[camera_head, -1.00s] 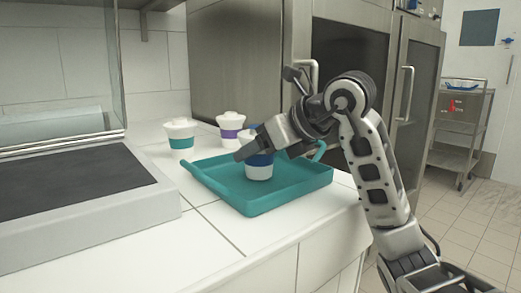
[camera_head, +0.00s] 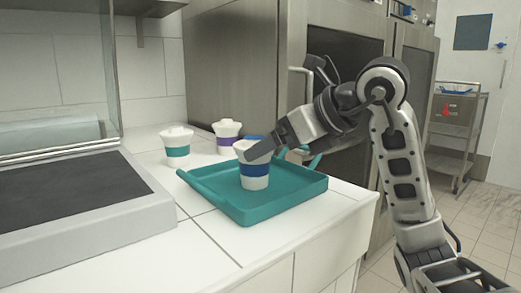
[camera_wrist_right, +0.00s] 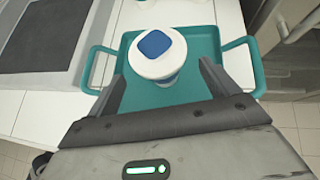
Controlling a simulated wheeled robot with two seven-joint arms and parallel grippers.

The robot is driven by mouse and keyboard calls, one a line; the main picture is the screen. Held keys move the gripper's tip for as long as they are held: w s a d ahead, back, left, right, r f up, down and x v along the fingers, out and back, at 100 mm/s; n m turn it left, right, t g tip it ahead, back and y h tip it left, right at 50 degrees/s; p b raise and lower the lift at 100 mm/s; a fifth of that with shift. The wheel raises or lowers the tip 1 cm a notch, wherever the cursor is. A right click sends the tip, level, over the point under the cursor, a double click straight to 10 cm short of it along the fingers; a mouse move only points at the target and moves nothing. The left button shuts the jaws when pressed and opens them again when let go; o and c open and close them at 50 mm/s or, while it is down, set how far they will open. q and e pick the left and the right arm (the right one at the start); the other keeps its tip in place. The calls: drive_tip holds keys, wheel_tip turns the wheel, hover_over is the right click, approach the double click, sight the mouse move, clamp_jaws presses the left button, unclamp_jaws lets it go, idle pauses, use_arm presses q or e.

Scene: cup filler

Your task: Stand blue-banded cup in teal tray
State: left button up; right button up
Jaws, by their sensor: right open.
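The blue-banded cup (camera_head: 254,176) stands upright inside the teal tray (camera_head: 252,212), on its floor. It is white with a dark blue band and a blue patch on its lid; the lid is partly hidden by my gripper in the head view. My right gripper (camera_head: 264,150) is open at the cup's upper part. In the right wrist view, the cup's lid (camera_wrist_right: 172,62) shows between and slightly beyond the open fingers (camera_wrist_right: 163,74), with visible gaps beside it. The tray (camera_wrist_right: 208,40) also shows there around the cup. My left gripper is not in view.
A teal-banded cup (camera_head: 177,151) and a purple-banded cup (camera_head: 227,140) stand on the white counter behind the tray. A grey appliance with a dark top (camera_head: 75,190) is at the left. The counter's front edge lies close to the tray's right side.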

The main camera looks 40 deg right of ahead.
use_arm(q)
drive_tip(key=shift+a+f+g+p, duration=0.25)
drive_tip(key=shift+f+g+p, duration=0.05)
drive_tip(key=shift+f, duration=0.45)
use_arm(e)
drive_tip(key=v, duration=0.6)
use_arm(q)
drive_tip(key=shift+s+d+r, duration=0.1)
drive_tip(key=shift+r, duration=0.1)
use_arm(e)
drive_tip(key=shift+s, duration=0.1)
